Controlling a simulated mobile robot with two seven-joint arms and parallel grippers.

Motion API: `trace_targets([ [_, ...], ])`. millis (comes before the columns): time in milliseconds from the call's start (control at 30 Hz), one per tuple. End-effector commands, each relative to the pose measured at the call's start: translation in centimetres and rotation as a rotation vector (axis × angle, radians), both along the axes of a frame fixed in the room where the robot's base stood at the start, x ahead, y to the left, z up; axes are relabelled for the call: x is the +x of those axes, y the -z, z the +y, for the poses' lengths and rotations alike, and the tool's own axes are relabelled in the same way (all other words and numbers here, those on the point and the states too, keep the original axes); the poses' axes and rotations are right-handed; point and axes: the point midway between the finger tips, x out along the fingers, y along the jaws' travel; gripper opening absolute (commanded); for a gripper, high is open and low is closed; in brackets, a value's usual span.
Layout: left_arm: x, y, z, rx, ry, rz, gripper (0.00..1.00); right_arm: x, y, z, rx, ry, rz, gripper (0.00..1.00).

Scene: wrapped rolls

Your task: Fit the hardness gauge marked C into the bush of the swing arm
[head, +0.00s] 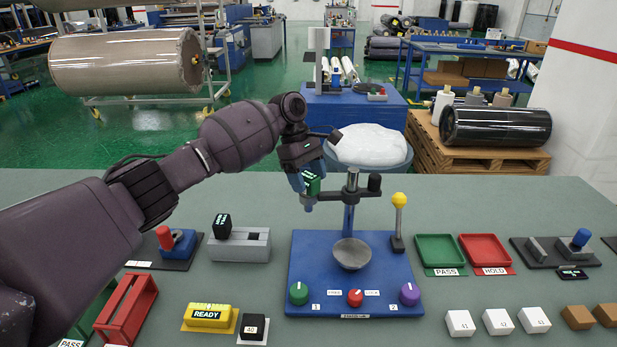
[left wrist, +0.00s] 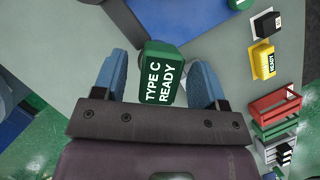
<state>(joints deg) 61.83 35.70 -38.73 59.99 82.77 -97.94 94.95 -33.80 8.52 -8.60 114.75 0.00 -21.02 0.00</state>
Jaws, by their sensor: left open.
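The green gauge (head: 313,184) is at the left end of the swing arm (head: 338,193) on the blue stand. In the left wrist view its face (left wrist: 163,75) reads "TYPE C READY". My left gripper (head: 305,183) is open around it; in the left wrist view (left wrist: 157,85) the blue fingers stand either side of the gauge, with a gap at each side. The bush is hidden by the gauge and fingers, so I cannot tell how deep the gauge sits. My right gripper is not in view.
The blue base (head: 420,275) carries a grey cup (head: 351,254) and coloured knobs. A black gauge (head: 222,226) stands in a grey block (head: 241,246). A yellow-topped post (head: 398,215) is right of the stand. Green (head: 440,250) and red (head: 485,250) trays lie further right.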

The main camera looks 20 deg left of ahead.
Motion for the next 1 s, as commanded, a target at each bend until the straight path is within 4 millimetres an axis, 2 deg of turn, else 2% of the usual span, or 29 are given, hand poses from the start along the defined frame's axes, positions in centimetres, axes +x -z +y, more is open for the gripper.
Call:
trace_targets([
  [33,0.3,-1.2,0.4,-0.002,-0.003,-0.006,0.66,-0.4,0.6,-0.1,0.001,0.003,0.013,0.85],
  [167,0.7,-3.7,1.3,-0.001,-0.002,-0.005,0.66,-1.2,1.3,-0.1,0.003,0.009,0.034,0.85],
  [300,1.1,-6.2,2.2,-0.001,-0.002,-0.005,0.66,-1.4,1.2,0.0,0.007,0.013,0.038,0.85],
  [500,1.5,-8.8,3.2,-0.002,-0.001,-0.004,0.66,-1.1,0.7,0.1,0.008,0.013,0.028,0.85],
  [700,1.7,-9.9,3.7,-0.001,-0.002,-0.003,0.66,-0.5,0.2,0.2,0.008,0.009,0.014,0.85],
  [1000,1.7,-10.0,3.7,-0.001,0.000,-0.003,0.66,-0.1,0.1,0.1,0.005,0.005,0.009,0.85],
])
